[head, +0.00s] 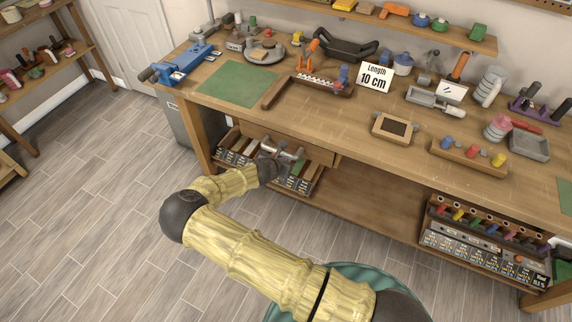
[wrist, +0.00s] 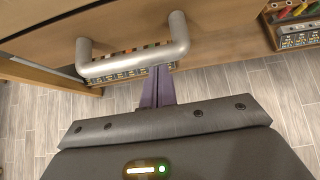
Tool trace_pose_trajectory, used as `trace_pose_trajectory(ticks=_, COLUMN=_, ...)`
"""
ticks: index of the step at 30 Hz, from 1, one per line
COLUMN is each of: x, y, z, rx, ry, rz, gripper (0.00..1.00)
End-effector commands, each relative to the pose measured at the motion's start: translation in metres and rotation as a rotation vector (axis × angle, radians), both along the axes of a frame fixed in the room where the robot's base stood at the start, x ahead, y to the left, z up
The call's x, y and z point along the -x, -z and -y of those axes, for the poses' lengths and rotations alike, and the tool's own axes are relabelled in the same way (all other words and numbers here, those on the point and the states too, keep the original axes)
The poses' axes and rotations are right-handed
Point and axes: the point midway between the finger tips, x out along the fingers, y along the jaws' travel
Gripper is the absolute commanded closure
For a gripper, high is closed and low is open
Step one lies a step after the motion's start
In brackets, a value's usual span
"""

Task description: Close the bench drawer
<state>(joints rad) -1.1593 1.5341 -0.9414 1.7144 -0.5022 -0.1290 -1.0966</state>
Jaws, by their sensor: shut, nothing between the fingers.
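The bench drawer (head: 318,154) is under the left part of the wooden workbench. Its wooden front (wrist: 225,28) fills the top of the wrist view. A grey metal bar handle (wrist: 132,64) stands out from this front; it also shows in the head view (head: 290,153). How far the drawer stands open is hard to tell. My gripper (wrist: 161,70) is shut and empty, with its purple fingertips at the handle bar, right of its middle. I cannot tell whether they touch it. In the head view my dark gripper (head: 272,166) is in front of the drawer and partly hides it.
The workbench top (head: 225,60) carries many tools and trays. Labelled bins (head: 235,153) stand on the lower shelf behind my gripper, and another bin rack (head: 478,255) is at the right. The plank floor (head: 90,190) left of my arm is clear.

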Motion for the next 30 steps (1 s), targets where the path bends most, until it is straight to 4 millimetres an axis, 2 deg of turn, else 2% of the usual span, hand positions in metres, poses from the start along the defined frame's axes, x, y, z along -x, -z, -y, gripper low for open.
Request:
trace_pose_trajectory(ticks=7, x=0.005, y=0.002, z=-0.002, rx=0.001, ry=0.002, rz=-0.001, gripper=1.00)
trace_pose_trajectory(ticks=14, x=0.028, y=0.009, z=-0.015, rx=0.002, ry=0.002, rz=-0.001, gripper=1.00)
trace_pose_trajectory(ticks=18, x=0.049, y=-0.011, z=-0.028, rx=-0.003, ry=-0.002, rz=0.000, gripper=1.00)
trace_pose_trajectory(ticks=25, x=0.077, y=-0.039, z=-0.034, rx=-0.003, ry=0.013, rz=-0.001, gripper=1.00)
trace_pose_trajectory(ticks=30, x=0.090, y=-0.053, z=-0.037, rx=-0.001, ry=0.018, rz=0.000, gripper=1.00)
